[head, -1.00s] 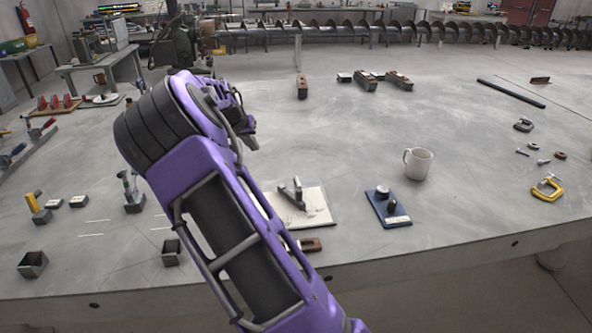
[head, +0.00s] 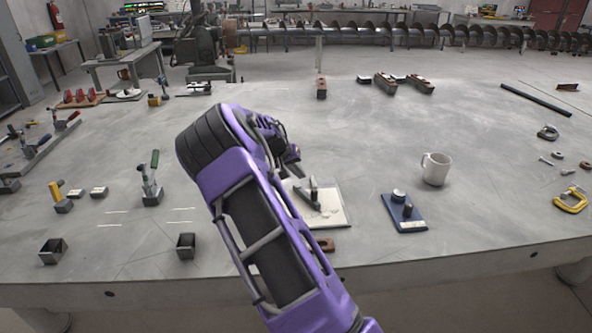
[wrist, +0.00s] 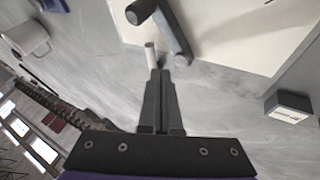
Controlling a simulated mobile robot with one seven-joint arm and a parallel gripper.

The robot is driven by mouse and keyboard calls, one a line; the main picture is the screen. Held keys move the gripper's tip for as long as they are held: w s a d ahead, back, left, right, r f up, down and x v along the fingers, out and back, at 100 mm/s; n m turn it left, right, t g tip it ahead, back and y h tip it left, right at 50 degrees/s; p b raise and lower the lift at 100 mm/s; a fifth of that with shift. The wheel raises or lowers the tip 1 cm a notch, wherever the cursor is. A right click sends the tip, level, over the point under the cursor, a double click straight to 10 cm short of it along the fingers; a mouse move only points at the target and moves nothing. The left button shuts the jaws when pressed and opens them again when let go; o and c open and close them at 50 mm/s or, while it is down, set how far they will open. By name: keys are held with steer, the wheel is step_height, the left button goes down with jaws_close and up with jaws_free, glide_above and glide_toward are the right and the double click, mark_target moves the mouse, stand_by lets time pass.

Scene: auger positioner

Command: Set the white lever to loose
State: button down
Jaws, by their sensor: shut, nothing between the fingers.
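A pale plate (head: 338,212) lies on the table at mid-picture, bearing a dark grey bracket with an upright arm (head: 313,190). In the wrist view the plate (wrist: 235,40) shows a grey bar (wrist: 174,32) with rounded ends and a short whitish rod (wrist: 151,60) beside it. This rod may be the white lever; I cannot read any loose marking. My gripper (wrist: 160,73) is shut and empty, its tips close to the rod's lower end; I cannot tell if they touch. In the head view my gripper (head: 296,170) is just left of the bracket, partly hidden by my arm.
A blue plate with knobs (head: 405,212) and a white mug (head: 436,168) stand right of the pale plate.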

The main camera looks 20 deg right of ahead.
mark_target(314, 184)
steer(key=x, duration=0.5)
